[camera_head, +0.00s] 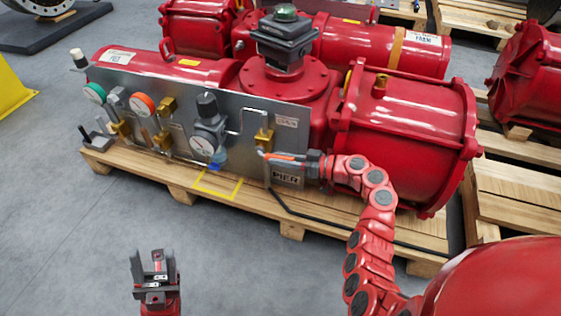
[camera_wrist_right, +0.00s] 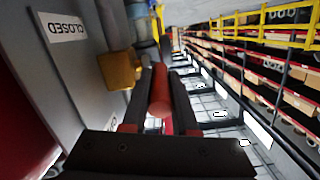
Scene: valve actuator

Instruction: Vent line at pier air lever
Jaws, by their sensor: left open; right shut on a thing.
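The pier air lever (camera_head: 283,156) has an orange-red handle and sits on the grey panel, just above a plate marked PIER (camera_head: 286,178). My right gripper (camera_head: 302,160) is at the handle from the right. In the right wrist view the red handle (camera_wrist_right: 160,88) lies between the fingers of my right gripper (camera_wrist_right: 158,80), which is shut on it. A brass valve body (camera_wrist_right: 119,69) is just beyond, and a CLOSED label (camera_wrist_right: 62,27) shows on the panel. My left gripper (camera_head: 153,258) is open and empty over the floor at lower left.
The panel (camera_head: 235,100) carries gauges, a black-knobbed regulator (camera_head: 207,125) and other brass valves, including another orange-red part (camera_head: 142,105). Behind it is a large red actuator (camera_head: 405,125) on a wooden pallet (camera_head: 315,212). A black hose (camera_head: 320,218) crosses the pallet. The floor in front is clear.

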